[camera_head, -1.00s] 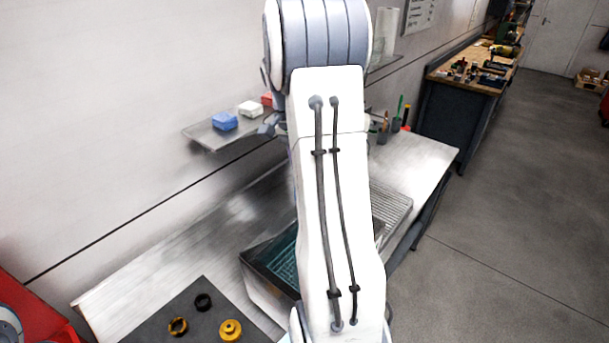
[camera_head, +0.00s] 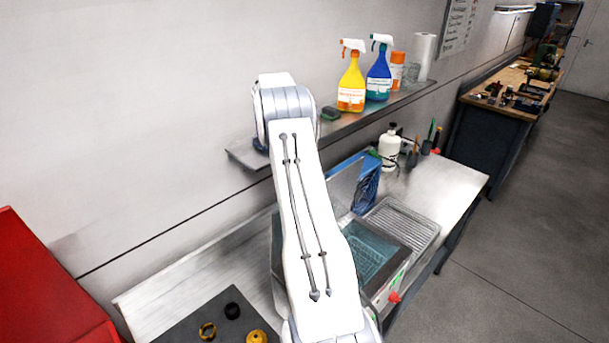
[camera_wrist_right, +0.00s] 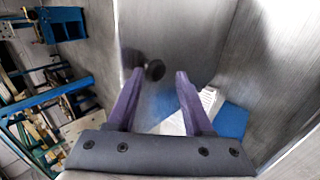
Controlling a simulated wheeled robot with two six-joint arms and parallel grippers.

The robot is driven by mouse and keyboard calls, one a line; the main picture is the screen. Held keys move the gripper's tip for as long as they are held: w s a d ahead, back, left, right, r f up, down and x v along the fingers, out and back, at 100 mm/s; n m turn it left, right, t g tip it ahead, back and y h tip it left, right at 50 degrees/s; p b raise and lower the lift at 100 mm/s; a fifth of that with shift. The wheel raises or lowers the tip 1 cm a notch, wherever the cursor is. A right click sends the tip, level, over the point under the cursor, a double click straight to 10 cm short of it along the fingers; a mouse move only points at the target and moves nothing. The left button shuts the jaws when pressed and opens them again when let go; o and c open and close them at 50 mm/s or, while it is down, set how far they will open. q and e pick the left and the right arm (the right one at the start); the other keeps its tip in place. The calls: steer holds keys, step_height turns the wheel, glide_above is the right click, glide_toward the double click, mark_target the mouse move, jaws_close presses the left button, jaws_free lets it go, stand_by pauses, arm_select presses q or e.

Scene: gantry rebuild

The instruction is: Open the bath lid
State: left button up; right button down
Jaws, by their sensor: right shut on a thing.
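The bath (camera_head: 385,262) is a metal tank on the bench, and a teal mesh basket (camera_head: 368,250) shows inside it. A grey panel (camera_head: 343,188), which looks like its lid, stands raised at the back of the bath in the head view. In the right wrist view a black knob (camera_wrist_right: 154,70) stands out from a grey metal surface, at the fingertips of my right gripper (camera_wrist_right: 159,76). In the head view my white arm hides that gripper and part of the bath. My left gripper is not in view.
A ribbed drain tray (camera_head: 408,222) lies right of the bath. A shelf (camera_head: 400,98) above holds a yellow spray bottle (camera_head: 352,82) and a blue one (camera_head: 379,75). A white bottle (camera_head: 389,148) stands behind. A dark mat (camera_head: 185,328) with rings lies at the front left.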

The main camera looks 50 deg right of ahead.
steer(key=f, duration=0.3)
steer(key=shift+w+a, duration=0.15)
steer(key=shift+w, duration=0.1)
steer(key=shift+c, duration=2.2)
jaws_free()
steer(key=shift+f, duration=0.1)
steer(key=s+r+b, duration=0.2)
steer(key=r, duration=0.1)
steer(key=s+d+r+b, duration=0.1)
steer(key=s+r, duration=0.1)
steer(key=r, duration=0.1)
steer(key=s+d+r+b, duration=0.1)
steer(key=s+r+b, duration=0.1)
steer(key=r, duration=0.1)
steer(key=shift+d+b, duration=0.25)
steer(key=shift+b, duration=0.05)
steer(key=s+d+r, duration=0.1)
steer(key=s+r, duration=0.2)
steer(key=s, duration=0.2)
steer(key=shift+s+d+r, duration=0.2)
steer(key=shift+d+r, duration=0.1)
steer(key=shift+r, duration=0.1)
